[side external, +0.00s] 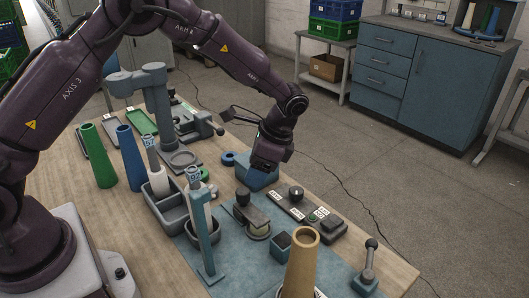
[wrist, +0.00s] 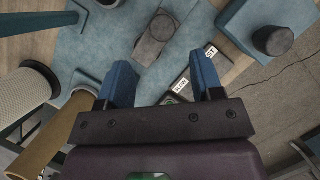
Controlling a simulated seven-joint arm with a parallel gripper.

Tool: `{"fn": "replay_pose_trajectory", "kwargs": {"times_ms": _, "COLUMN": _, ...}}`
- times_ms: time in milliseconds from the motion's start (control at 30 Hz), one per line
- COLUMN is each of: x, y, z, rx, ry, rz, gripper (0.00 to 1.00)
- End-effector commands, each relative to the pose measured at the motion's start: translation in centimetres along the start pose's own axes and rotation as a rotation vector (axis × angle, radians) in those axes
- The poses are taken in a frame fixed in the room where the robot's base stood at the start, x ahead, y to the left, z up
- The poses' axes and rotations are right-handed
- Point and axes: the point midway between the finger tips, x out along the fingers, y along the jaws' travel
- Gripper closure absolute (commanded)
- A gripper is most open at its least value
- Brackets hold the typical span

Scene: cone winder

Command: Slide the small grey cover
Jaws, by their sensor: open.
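The control strip (side external: 287,206) lies on the blue mat and carries white labels, a dark round knob (side external: 296,194) and a green button (side external: 312,218). A small dark grey block (side external: 331,224), which looks like the cover, sits at its right end by the button. My gripper (wrist: 165,72) is open and empty, fingers apart. In the side view my gripper (side external: 264,166) hangs above and left of the strip, near a blue box.
The blue box (wrist: 245,22) has a dark knob on top. A grey-green piece with a knob (side external: 254,222) stands left of the strip. A tan cone (side external: 299,268) and a lever (side external: 370,262) stand at the front. A blue-grey post (side external: 202,235) rises left.

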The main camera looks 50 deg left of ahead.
Motion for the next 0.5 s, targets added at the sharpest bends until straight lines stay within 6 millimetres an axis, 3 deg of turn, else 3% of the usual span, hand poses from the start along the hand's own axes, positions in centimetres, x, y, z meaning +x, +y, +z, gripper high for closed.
{"fn": "replay_pose_trajectory", "kwargs": {"times_ms": 200, "x": -3.7, "y": 0.0, "z": -0.1, "rx": 0.001, "ry": 0.004, "rz": -0.002, "gripper": 0.40}}
{"fn": "replay_pose_trajectory", "kwargs": {"times_ms": 500, "x": -4.9, "y": 0.0, "z": -0.1, "rx": 0.001, "ry": 0.001, "rz": 0.001, "gripper": 0.40}}
